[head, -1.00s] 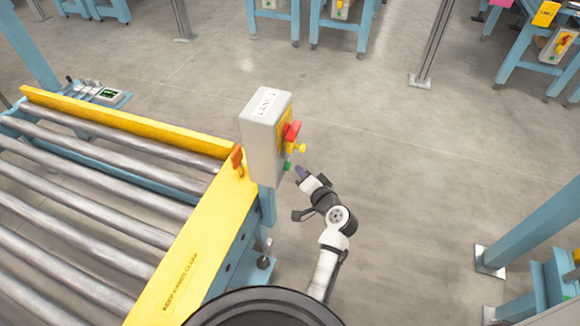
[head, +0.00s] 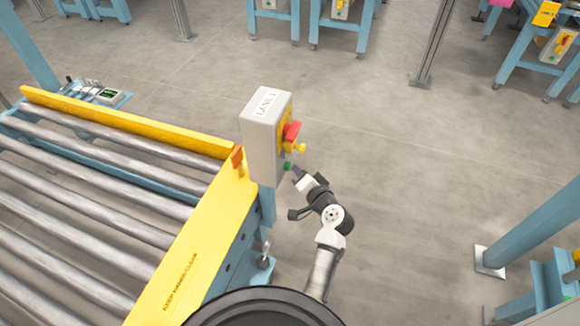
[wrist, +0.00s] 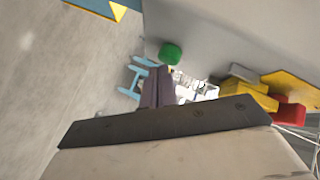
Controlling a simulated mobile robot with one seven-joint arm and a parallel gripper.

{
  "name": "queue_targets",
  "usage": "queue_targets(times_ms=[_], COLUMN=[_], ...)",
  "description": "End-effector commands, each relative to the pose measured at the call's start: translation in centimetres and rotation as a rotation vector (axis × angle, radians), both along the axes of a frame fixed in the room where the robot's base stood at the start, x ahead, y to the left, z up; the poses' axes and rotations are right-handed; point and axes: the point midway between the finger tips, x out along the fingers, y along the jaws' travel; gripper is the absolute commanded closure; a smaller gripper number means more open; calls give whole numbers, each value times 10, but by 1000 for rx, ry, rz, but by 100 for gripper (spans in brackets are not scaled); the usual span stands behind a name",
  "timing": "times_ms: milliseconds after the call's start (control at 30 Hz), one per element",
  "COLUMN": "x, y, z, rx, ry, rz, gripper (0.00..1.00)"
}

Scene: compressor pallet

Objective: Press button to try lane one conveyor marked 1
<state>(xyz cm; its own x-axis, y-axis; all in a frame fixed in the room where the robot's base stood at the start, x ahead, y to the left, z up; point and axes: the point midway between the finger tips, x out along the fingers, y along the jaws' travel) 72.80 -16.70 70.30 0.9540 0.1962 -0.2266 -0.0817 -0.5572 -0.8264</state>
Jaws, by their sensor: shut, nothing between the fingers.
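A grey control box (head: 262,140) labelled "LANE 1" stands at the corner of the roller conveyor (head: 100,190) in the head view. Its right face carries a green button (head: 287,167), a red part (head: 292,130) and a yellow knob (head: 299,147). The green button also shows in the wrist view (wrist: 171,54), just beyond the fingertips. My gripper (head: 297,172) is shut and empty, its dark fingers close to the green button. In the wrist view the shut fingers (wrist: 156,86) point toward it. I cannot tell whether they touch it.
A yellow rail (head: 195,255) marked "KEEP HANDS CLEAR" edges the conveyor, with an orange part (head: 237,160) beside the box. Blue legs and a post (head: 530,225) stand at the right. The floor (head: 420,170) between is clear.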

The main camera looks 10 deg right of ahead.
Motion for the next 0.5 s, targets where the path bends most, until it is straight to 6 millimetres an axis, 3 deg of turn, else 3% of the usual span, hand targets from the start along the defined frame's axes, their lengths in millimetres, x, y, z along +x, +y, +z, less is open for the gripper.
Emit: queue_targets(times_ms=[500], x=[4], y=[6], z=[0], rx=[1], ry=[1], rz=[1], gripper=[100])
